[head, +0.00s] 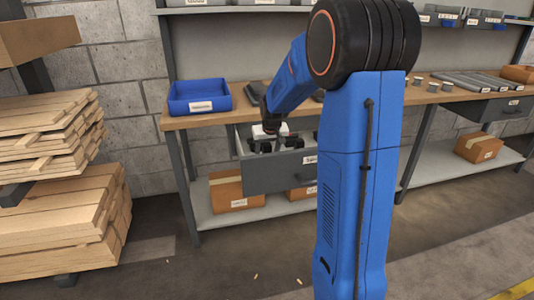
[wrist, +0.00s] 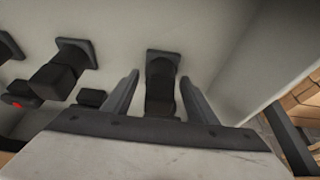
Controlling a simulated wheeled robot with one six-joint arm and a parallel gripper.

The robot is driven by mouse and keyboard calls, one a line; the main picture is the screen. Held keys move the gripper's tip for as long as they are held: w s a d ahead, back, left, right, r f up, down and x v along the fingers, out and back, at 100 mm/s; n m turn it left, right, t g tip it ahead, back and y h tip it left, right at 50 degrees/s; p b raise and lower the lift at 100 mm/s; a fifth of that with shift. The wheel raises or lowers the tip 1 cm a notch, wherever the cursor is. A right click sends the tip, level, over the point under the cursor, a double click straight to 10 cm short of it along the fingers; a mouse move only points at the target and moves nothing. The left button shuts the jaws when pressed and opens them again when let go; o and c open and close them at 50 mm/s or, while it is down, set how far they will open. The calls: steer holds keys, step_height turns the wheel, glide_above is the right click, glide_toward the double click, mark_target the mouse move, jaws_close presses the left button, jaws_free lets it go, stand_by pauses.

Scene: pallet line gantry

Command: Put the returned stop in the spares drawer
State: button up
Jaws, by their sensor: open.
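The spares drawer (head: 278,177) stands pulled out under the workbench, with several dark parts inside. My gripper (head: 265,148) reaches down into the drawer. In the wrist view my gripper (wrist: 160,77) is open, one finger on each side of a black stop (wrist: 161,88) with a flat square end plate. The stop lies on the pale drawer floor (wrist: 215,50), and gaps show between it and both fingers. Another black stop (wrist: 62,70) of like shape lies to the left. Which one is the returned stop I cannot tell.
A blue bin (head: 200,97) stands on the workbench (head: 185,122) left of my arm. The drawer's side wall (wrist: 265,65) rises close to the right of my gripper. Cardboard boxes (head: 236,191) sit on the lower shelf. Stacked timber (head: 60,215) stands at the left.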

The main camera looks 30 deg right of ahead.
steer(key=v, duration=1.2)
steer(key=shift+n, duration=0.4)
steer(key=s+a+r, duration=0.1)
steer(key=s+a, duration=0.3)
steer(key=s, duration=0.1)
steer(key=s+a+r, duration=0.1)
steer(key=s+a, duration=0.1)
steer(key=s, duration=0.1)
steer(key=shift+s+a+r, duration=0.15)
steer(key=shift+r, duration=0.15)
steer(key=s+a+f, duration=0.1)
steer(key=s+a, duration=0.2)
steer(key=s, duration=0.6)
steer(key=s+a+f+n, duration=0.1)
steer(key=s+a, duration=0.3)
steer(key=s, duration=0.5)
steer(key=s+a+f+n+y, duration=0.1)
steer(key=s+a+f, duration=0.2)
steer(key=s, duration=0.6)
steer(key=shift+a+t, duration=0.3)
steer(key=shift+a, duration=0.2)
steer(key=shift+s+r, duration=0.1)
